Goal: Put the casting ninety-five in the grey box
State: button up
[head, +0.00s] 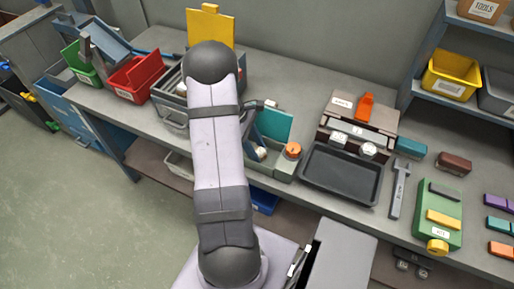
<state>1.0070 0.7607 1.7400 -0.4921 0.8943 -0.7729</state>
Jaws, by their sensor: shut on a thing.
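My arm rises through the middle of the head view and hides much of the bench behind it. My gripper is hidden behind the arm, so its jaws and anything in them do not show. A grey box (171,112) with a front handle stands on the bench just left of my arm, its right part hidden. Another small pale round piece (262,153) is in a green case. I cannot read a ninety-five on any of them.
Red (134,78) and green (82,62) bins stand at the left. The green case (283,170) with a teal lid is right of my arm, beside the dark tray (342,174). A wrench (399,189) and a green device (436,213) lie further right.

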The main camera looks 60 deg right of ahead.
jog(key=shift+f, duration=0.15)
jog(key=o, duration=0.8)
jog(key=b+v, duration=0.2)
jog(key=v, duration=1)
